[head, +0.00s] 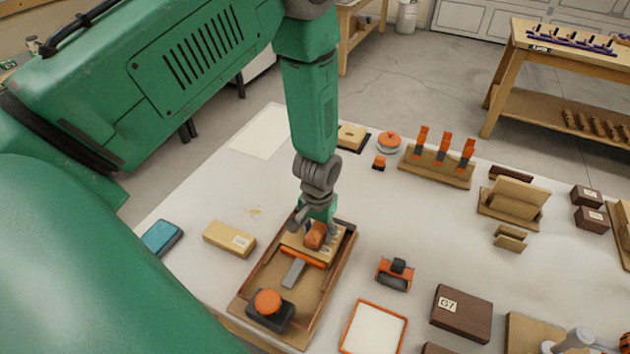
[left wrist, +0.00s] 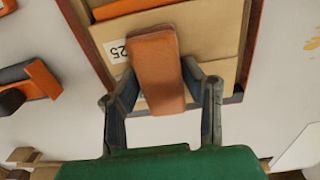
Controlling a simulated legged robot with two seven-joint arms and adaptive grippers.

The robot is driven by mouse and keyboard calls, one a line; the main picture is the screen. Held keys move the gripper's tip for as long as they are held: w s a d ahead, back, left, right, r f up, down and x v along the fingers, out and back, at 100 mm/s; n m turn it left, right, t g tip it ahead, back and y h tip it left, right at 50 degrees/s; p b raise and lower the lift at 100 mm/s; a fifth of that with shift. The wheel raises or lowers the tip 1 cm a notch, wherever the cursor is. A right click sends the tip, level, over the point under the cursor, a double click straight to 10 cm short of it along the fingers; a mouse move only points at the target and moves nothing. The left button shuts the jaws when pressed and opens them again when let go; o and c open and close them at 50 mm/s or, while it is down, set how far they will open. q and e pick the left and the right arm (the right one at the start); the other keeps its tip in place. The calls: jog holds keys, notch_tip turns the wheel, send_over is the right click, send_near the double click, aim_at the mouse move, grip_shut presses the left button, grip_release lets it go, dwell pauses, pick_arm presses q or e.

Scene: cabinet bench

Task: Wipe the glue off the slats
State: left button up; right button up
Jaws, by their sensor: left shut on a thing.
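My left gripper (head: 314,228) is shut on an orange-brown block (head: 315,238), low over pale wooden slats (head: 296,241) in a wooden tray (head: 333,290). In the left wrist view my left gripper (left wrist: 162,85) has one finger on each side of the block (left wrist: 157,62). The block lies across the slats (left wrist: 210,45), beside a white label reading 25. I cannot tell whether it touches them. Glue on the slats cannot be made out clearly, and the gripper hides part of them. My right gripper is not in view.
The tray also holds a grey bar (head: 293,272) and a black tool with an orange knob (head: 268,302). A tan labelled block (head: 229,239) and a blue case (head: 162,238) lie left. An orange-black tool (head: 395,273) and orange-rimmed tray (head: 373,328) stand right. A yellowish smear (head: 252,211) marks the table.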

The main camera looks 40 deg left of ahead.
aim_at(333, 243)
pick_arm(q)
jog(key=shift+w+d, duration=0.25)
jog(key=shift+d, duration=0.8)
jog(key=shift+w+d, duration=0.25)
jog(key=shift+d, duration=0.75)
jog(key=shift+a+r, duration=0.1)
jog(key=shift+s+a, duration=0.15)
jog(key=shift+a, duration=0.4)
jog(key=shift+s+a, duration=0.15)
jog(key=shift+a, duration=0.4)
jog(key=shift+a, duration=0.1)
jog(key=shift+s+a+p, duration=0.3)
jog(key=shift+a+p, duration=0.1)
jog(key=shift+a, duration=0.55)
jog(key=shift+s+a, duration=0.2)
jog(key=shift+a, duration=1)
jog(key=shift+s+a+p, duration=0.15)
jog(key=shift+s+a, duration=0.05)
jog(key=shift+a, duration=0.45)
jog(key=shift+s+a+p, duration=0.15)
jog(key=shift+a, duration=0.45)
jog(key=shift+s+a, duration=0.15)
jog(key=shift+a, duration=0.6)
